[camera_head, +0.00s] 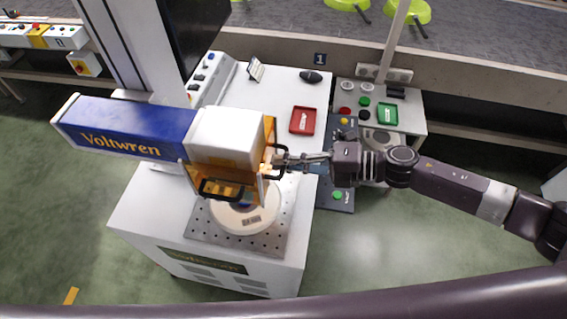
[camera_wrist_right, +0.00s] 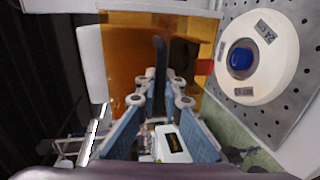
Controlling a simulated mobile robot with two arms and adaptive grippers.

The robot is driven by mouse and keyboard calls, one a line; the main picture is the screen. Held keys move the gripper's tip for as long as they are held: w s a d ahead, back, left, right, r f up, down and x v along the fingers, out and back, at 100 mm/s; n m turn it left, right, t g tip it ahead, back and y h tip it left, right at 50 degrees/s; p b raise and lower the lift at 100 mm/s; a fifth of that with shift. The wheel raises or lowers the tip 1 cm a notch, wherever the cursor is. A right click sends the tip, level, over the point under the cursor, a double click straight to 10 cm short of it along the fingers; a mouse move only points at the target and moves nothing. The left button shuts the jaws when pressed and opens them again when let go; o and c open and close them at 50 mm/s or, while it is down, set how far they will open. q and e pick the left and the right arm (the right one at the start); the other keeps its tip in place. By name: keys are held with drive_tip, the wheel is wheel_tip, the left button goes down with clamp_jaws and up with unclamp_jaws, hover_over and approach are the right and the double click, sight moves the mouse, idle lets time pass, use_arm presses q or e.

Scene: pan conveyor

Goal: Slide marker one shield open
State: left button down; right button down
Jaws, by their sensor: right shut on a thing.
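Marker one is a blue and white Voltwren marking machine (camera_head: 135,128) on a white cabinet. Its amber shield (camera_head: 236,180) hangs below the white head, and it fills the upper part of the right wrist view (camera_wrist_right: 128,48). My right gripper (camera_head: 283,162) reaches in from the right at the shield's right side. Its fingers are shut on a dark handle (camera_wrist_right: 160,58) of the shield. Another black handle (camera_head: 222,190) shows on the shield's front. A white round part (camera_head: 258,220) with a blue centre sits below, partly hidden by the shield. My left gripper is not in view.
The round part rests on a perforated plate (camera_head: 205,230). A red tray (camera_head: 303,121) and a black mouse (camera_head: 311,77) lie on the cabinet top. A control panel (camera_head: 338,192) and a side table with buttons and a green tray (camera_head: 388,113) stand to the right.

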drive_tip(key=shift+r, duration=0.6)
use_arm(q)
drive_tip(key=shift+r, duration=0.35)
use_arm(e)
drive_tip(key=c, duration=2.3)
unclamp_jaws()
drive_tip(key=shift+c, duration=0.2)
drive_tip(key=shift+f, duration=0.1)
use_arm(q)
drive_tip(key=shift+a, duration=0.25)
use_arm(e)
drive_tip(key=shift+d, duration=0.15)
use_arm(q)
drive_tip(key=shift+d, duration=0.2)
use_arm(e)
drive_tip(key=v, duration=1.2)
